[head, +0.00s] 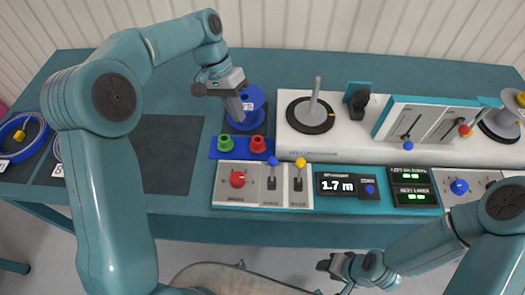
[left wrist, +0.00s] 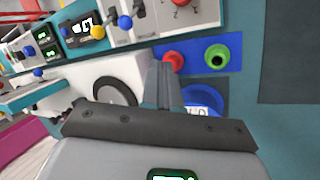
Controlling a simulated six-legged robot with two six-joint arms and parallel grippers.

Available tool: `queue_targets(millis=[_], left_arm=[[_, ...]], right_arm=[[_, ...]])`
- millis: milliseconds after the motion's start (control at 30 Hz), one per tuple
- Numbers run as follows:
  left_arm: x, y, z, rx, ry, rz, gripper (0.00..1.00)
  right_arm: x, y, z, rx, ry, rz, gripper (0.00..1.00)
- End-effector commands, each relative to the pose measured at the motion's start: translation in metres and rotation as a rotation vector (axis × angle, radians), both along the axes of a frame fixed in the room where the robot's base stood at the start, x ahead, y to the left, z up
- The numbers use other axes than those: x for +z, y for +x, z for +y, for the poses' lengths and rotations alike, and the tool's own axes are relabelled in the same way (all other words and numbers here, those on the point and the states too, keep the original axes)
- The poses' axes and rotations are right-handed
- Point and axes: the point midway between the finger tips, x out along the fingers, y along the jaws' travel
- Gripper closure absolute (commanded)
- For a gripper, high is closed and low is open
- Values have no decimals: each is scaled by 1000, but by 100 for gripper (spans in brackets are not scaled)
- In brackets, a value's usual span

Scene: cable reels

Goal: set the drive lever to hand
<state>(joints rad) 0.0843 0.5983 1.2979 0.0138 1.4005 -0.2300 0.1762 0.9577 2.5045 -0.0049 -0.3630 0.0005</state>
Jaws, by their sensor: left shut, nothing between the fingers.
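The control panel (head: 225,199) on the bench's front edge carries a red knob (head: 237,179), a blue-tipped lever (head: 272,170) and a yellow-tipped lever (head: 299,172), both with tips up. The labels are too small to read, so I cannot tell which is the drive lever. In the left wrist view the blue-tipped lever (left wrist: 125,22) and yellow-tipped lever (left wrist: 98,32) are at the top. My left gripper (head: 237,115) is shut and empty, above and behind the panel, beside the blue reel (head: 255,98). Its fingers also show in the left wrist view (left wrist: 163,85). My right gripper (head: 326,265) is low in front of the bench; its jaws are unclear.
Green (head: 225,142) and red (head: 257,145) cups stand in a blue holder between gripper and panel. Right of them is a white unit (head: 345,145) with a round dial and upright post (head: 315,95). A length display (head: 337,185) reads 1.7 m. A dark mat (head: 165,150) lies clear at left.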

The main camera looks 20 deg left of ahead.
Motion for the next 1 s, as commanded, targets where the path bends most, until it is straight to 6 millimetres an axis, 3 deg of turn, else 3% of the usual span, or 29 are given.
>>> queue_targets(millis=[433,900,1000], left_arm=[[-7,1,-4,0,0,1,100],[-92,-13,-38,-1,0,4,100],[-88,-18,-55,-3,0,0,100]], right_arm=[[1,0,0,0,0,0,57],[7,0,0,0,0,0,57],[13,0,0,0,0,0,57]])
